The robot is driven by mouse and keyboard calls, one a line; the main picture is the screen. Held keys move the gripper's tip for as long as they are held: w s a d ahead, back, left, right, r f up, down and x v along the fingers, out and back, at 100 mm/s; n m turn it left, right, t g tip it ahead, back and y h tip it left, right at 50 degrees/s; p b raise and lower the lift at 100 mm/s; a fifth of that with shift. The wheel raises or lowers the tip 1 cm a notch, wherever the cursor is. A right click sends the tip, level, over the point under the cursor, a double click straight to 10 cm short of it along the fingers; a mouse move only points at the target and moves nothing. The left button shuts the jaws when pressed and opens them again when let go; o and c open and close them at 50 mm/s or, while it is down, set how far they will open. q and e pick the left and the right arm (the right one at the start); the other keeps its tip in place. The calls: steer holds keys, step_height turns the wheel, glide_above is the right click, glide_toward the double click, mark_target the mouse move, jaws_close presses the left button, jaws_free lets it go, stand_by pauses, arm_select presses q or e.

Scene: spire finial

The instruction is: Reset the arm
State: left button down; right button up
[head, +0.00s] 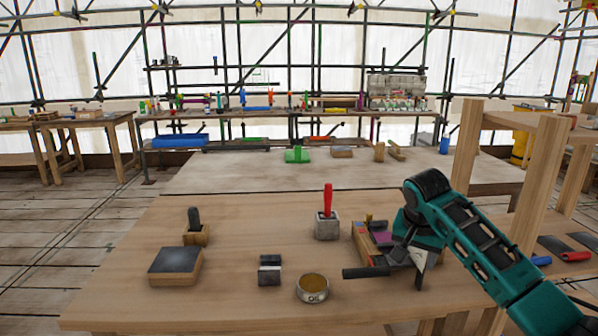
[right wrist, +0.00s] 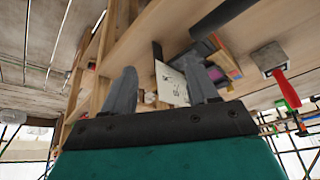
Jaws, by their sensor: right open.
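My right gripper (head: 408,254) comes in from the right over the workbench (head: 230,285), pointing down beside a small wooden tray. In the right wrist view its two grey fingers (right wrist: 163,92) stand wide apart. A pale plate with dark marks (right wrist: 172,84) shows between and beyond the fingers; I cannot tell whether it touches them. The plate also shows below the gripper in the head view (head: 421,261). A black cylindrical handle (head: 365,272) lies just left of the gripper and also shows in the wrist view (right wrist: 222,15). My left gripper is not in view.
The tray of coloured pieces (head: 361,246) is close to the gripper. A red-handled tool stands in a grey block (head: 327,230). A round tin (head: 312,288), a dark block (head: 269,270) and a dark-topped wooden block (head: 175,265) stand further left. A wooden post (head: 466,150) rises at right.

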steer(key=s+a+f+n+t+y, duration=0.2)
steer(key=s+a+f+n, duration=0.3)
steer(key=f, duration=0.6)
steer(key=s+a+f+n+t+y, duration=0.15)
steer(key=s+a+f, duration=0.35)
steer(key=f, duration=0.5)
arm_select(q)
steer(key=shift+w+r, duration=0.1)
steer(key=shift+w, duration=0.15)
arm_select(e)
steer(key=s+d+f+n+t, duration=0.1)
steer(key=s, duration=0.9)
steer(key=s+d+f+n+t, duration=0.1)
steer(key=s+d+f+t, duration=0.1)
steer(key=s, duration=0.9)
steer(key=shift+s+d, duration=0.2)
steer(key=shift+s, duration=0.1)
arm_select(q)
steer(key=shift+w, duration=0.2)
arm_select(e)
steer(key=shift+n+y, duration=0.25)
